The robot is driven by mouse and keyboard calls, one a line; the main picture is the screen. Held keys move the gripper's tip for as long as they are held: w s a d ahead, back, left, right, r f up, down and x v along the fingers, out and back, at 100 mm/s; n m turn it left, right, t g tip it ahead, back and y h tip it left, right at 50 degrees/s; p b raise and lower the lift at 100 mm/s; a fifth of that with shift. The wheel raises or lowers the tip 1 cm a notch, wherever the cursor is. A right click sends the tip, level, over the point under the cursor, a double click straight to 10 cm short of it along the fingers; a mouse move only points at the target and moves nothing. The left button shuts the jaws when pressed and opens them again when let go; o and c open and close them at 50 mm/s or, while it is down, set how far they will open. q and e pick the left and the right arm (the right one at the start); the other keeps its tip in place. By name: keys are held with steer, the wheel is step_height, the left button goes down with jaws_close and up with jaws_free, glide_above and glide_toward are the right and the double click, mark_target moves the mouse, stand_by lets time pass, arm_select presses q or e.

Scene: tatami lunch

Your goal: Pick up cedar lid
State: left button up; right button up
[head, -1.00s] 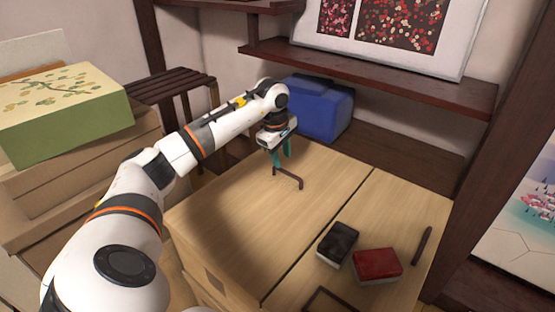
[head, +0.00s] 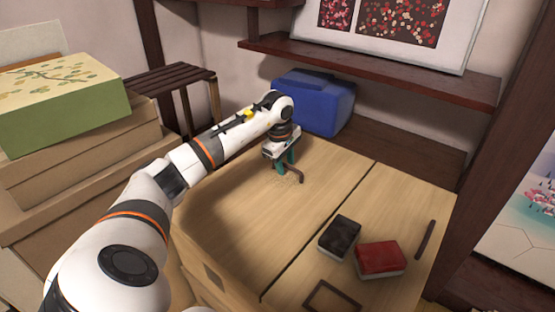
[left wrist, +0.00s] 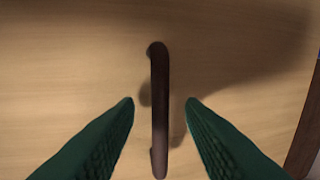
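A broad pale wooden panel (head: 255,225), which looks like the cedar lid, lies flat in the middle of the head view. It bears a dark bar handle (head: 299,177), which runs upright through the middle of the left wrist view (left wrist: 160,110). My left gripper (head: 286,170) is open and points down over this handle. In the left wrist view its green fingers (left wrist: 160,103) stand on both sides of the handle, with a gap on each side. In the head view, the gripper partly hides the handle. My right gripper is not in view.
A black-topped box (head: 340,236) and a red-topped box (head: 379,257) stand right of the dark seam, near a thin dark bar (head: 425,240) and a dark frame (head: 330,298). A blue box (head: 325,105) stands behind. A green box (head: 65,110) sits on brown boxes at left.

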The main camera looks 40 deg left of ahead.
arm_select(q)
steer(key=shift+c, duration=0.4)
jaws_close()
stand_by(0.9)
